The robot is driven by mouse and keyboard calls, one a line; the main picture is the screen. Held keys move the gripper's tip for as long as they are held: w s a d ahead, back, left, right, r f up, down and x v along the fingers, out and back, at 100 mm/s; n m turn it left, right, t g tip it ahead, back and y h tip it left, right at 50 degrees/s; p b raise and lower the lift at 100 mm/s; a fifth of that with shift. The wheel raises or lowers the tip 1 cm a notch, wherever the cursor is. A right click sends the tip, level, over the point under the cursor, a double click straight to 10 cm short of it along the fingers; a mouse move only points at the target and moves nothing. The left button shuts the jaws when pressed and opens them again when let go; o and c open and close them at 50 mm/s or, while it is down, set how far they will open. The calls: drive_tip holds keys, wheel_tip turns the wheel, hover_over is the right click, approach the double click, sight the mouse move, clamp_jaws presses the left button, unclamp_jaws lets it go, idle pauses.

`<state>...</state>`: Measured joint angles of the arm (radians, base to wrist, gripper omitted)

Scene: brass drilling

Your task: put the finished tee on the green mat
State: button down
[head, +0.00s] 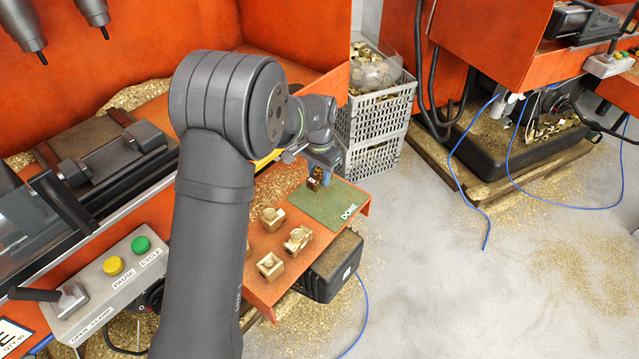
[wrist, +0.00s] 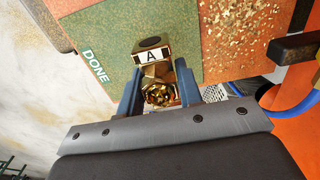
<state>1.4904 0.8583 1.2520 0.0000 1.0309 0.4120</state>
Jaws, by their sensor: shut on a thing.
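The green mat (head: 326,206), marked DONE, lies at the far end of the orange shelf. My gripper (head: 318,181) is over the mat's back part and is shut on a brass tee (head: 313,184).
Several brass pieces (head: 271,218) stand on the orange shelf (head: 262,292) in front of the mat. Grey crates (head: 375,125) stand behind the shelf. A control box (head: 115,285) with green and yellow buttons is at the left. The mat's front part is clear.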

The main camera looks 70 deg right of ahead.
sight(319, 184)
drive_tip(key=shift+f, duration=1.95)
drive_tip(key=c, duration=1)
unclamp_jaws()
drive_tip(key=shift+f, duration=0.2)
drive_tip(key=shift+r, duration=0.1)
wheel_tip(319, 184, up, 12)
drive_tip(key=shift+r, duration=0.1)
drive_tip(key=shift+f, duration=4.3)
